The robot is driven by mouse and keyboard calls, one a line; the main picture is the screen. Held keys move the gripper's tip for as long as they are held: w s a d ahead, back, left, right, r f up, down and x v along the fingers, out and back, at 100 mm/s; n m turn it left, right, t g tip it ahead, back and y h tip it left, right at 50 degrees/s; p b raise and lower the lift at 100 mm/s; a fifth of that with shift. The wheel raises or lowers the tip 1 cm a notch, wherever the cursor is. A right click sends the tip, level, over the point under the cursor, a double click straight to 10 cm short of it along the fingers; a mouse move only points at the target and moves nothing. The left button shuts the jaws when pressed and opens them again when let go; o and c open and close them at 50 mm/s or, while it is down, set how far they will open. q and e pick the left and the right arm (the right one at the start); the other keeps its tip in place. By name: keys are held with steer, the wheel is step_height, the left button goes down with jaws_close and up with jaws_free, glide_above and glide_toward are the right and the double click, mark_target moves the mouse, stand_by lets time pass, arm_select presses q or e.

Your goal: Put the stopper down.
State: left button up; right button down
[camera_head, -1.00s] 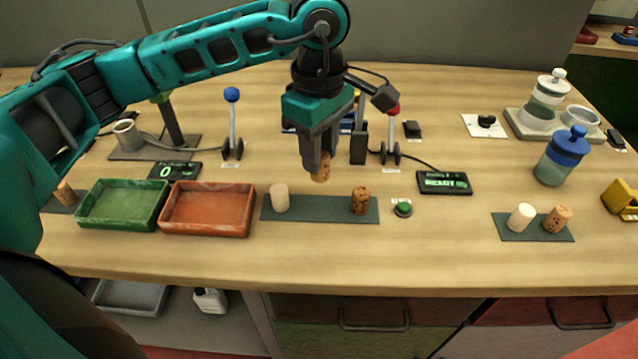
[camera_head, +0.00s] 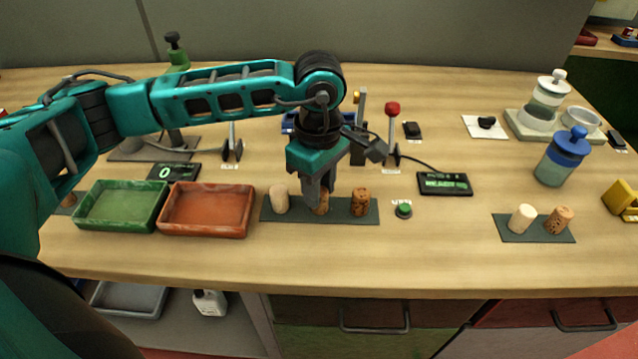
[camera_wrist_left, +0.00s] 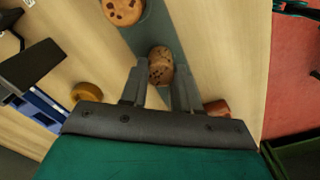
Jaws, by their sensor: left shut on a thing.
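My left gripper (camera_head: 319,193) is shut on a speckled cork stopper (camera_head: 322,206). The stopper is low at the middle of a dark mat (camera_head: 340,214), between a pale stopper (camera_head: 280,198) on the left and another speckled stopper (camera_head: 361,202) on the right. In the left wrist view the held stopper (camera_wrist_left: 160,66) sits between the two fingertips (camera_wrist_left: 158,82). I cannot tell whether its base touches the mat. The gripper hides part of the stopper. My right gripper is not in view.
A green tray (camera_head: 122,228) and an orange tray (camera_head: 206,233) stand to the left. A green button (camera_head: 403,209) and a display (camera_head: 444,184) are to the right. Another mat (camera_head: 535,237) holds two stoppers. The front of the table is clear.

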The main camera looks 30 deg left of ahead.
arm_select(q)
steer(key=o, duration=1)
steer(key=shift+r+p, duration=0.2)
steer(key=shift+p, duration=0.1)
steer(key=shift+r, duration=0.35)
step_height(320, 180, up, 11)
steer(key=shift+r, duration=0.15)
steer(key=shift+s, duration=0.1)
